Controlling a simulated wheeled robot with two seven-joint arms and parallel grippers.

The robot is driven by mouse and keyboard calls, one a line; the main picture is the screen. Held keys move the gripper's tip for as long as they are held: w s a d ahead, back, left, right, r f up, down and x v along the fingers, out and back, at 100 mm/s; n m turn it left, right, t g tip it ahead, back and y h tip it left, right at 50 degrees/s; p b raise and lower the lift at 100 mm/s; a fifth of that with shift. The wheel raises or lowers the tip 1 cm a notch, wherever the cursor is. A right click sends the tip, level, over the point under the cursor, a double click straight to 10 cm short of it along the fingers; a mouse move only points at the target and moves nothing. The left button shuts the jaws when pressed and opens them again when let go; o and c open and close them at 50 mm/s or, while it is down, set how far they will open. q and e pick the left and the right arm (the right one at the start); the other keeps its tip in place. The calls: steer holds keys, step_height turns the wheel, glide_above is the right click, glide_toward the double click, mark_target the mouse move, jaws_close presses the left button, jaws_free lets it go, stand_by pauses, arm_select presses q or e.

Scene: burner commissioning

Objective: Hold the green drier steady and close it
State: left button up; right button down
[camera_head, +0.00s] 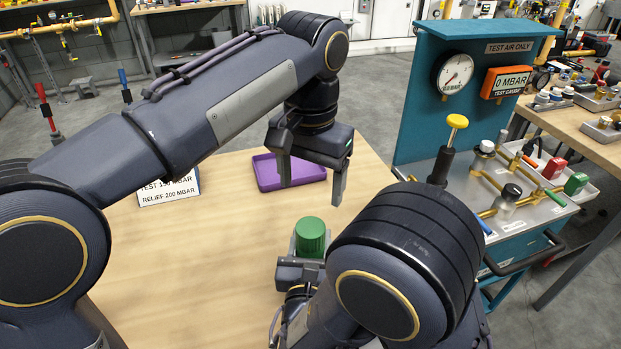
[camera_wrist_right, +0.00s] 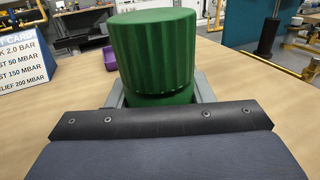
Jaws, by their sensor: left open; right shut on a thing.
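The green drier (camera_head: 310,236) is a ribbed green cylinder with a cap, standing upright on the wooden table. In the right wrist view the drier (camera_wrist_right: 155,55) fills the middle, with a dark seam between its ribbed upper part and its lower body. My right gripper (camera_wrist_right: 158,95) is shut around the lower body, a grey finger on each side. In the head view my right arm hides part of that gripper. My left gripper (camera_head: 312,190) is open and empty, fingers pointing down, above the table behind the drier.
A purple tray (camera_head: 264,177) lies at the table's back. A white test card (camera_head: 160,195) stands at left, partly behind my left arm. A teal test stand (camera_head: 405,130) with a gauge and a yellow-knobbed pump (camera_head: 457,122) stands at right.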

steer(key=c, duration=0.6)
jaws_free()
steer(key=shift+s, duration=0.15)
arm_select(q)
steer(key=shift+f+b, duration=0.6)
steer(key=shift+b, duration=0.05)
arm_select(e)
steer(key=s, duration=0.7)
steer(key=shift+s+a, duration=0.3)
arm_select(q)
steer(key=shift+s, duration=0.1)
